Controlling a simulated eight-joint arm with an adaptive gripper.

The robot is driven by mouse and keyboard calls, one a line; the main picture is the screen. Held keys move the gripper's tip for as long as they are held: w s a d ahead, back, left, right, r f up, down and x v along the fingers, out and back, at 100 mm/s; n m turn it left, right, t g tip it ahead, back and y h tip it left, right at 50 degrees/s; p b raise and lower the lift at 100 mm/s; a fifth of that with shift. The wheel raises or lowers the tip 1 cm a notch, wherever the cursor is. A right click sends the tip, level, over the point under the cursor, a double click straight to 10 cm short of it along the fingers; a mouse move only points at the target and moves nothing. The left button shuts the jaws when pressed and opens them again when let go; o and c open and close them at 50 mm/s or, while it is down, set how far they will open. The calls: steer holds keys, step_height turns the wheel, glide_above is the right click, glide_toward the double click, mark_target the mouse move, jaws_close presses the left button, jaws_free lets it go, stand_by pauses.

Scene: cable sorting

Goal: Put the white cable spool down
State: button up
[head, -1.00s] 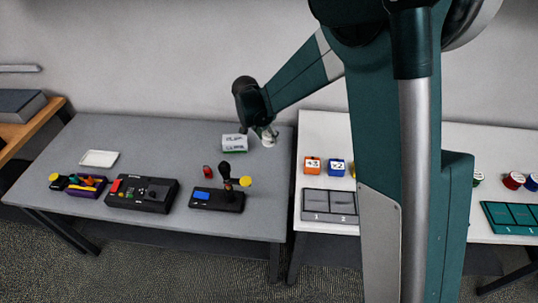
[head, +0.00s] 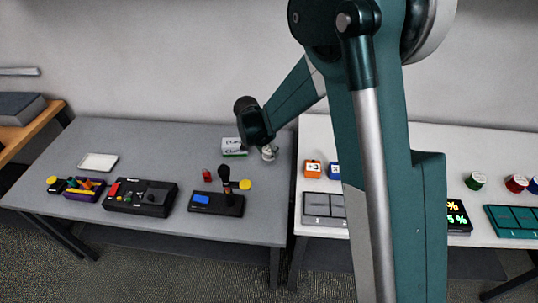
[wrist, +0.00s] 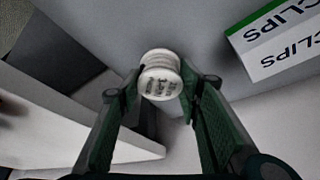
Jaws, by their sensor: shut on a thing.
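The white cable spool (wrist: 161,75) is between the two fingers of my gripper (wrist: 160,90) in the wrist view, with its printed end facing the camera. In the head view my gripper (head: 267,147) is at the back right corner of the grey table (head: 120,135), shut on the spool (head: 269,154). The spool is small there and partly hidden by the gripper. I cannot tell whether it touches the table.
A white and green clips box (head: 233,147) stands just left of my gripper; it also shows in the wrist view (wrist: 277,42). The white table (head: 312,135) lies to the right across a gap. A red object (head: 206,175) and a joystick device (head: 217,202) stand nearer the front.

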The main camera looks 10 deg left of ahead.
mark_target(269, 154)
steer(key=shift+f, duration=1.45)
steer(key=shift+f+b, duration=0.2)
steer(key=shift+b, duration=0.2)
steer(key=o, duration=0.9)
steer(key=shift+r, duration=0.1)
steer(key=shift+r, duration=0.1)
steer(key=p+v, duration=0.2)
steer(key=v, duration=1)
steer(key=shift+d+r+p, duration=0.1)
steer(key=shift+p, duration=0.2)
